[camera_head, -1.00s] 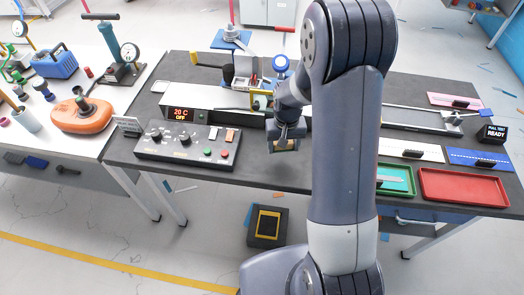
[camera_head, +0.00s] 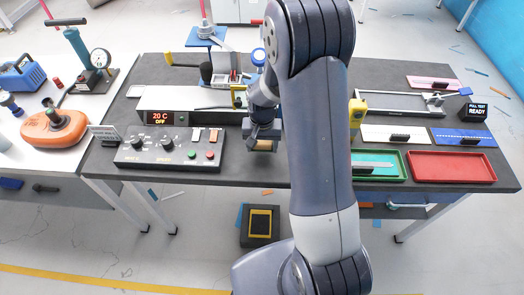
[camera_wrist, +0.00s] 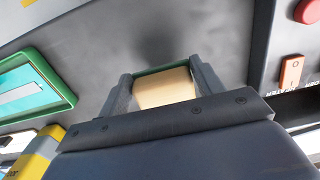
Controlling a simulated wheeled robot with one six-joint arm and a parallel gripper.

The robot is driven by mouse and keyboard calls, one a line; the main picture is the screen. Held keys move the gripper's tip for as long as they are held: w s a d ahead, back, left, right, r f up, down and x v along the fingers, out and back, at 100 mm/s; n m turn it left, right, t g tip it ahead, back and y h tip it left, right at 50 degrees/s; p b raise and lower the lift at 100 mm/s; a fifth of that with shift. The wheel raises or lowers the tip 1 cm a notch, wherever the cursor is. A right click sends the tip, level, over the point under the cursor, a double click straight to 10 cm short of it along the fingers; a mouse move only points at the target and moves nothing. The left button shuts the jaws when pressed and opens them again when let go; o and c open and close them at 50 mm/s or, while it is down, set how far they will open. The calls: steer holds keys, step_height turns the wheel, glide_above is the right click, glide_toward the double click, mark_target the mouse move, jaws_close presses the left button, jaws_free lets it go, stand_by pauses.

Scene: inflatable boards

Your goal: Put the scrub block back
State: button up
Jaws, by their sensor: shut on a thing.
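The scrub block (camera_wrist: 166,88) is a tan block with a green edge, seen in the wrist view between the two grey fingers. My gripper (camera_wrist: 165,85) is shut on it. In the head view my gripper (camera_head: 263,138) points down over the dark bench (camera_head: 250,172), just right of the control panel. The block (camera_head: 264,146) shows as a small tan patch below the fingers. I cannot tell how high it is above the bench. My arm hides part of the bench to the right.
The control panel (camera_head: 168,148) with knobs and switches is left of my gripper. A green tray (camera_head: 377,177) with a pale strip and an empty red tray (camera_head: 452,166) lie at right. A yellow object (camera_head: 357,113) stands beside my arm. Bare bench lies in front of my gripper.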

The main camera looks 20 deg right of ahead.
mark_target(262, 150)
steer(key=shift+f, duration=1.85)
steer(key=shift+f, duration=0.15)
steer(key=o, duration=1)
steer(key=shift+c, duration=0.2)
step_height(262, 150, up, 12)
steer(key=shift+r+b, duration=0.15)
steer(key=shift+b, duration=0.55)
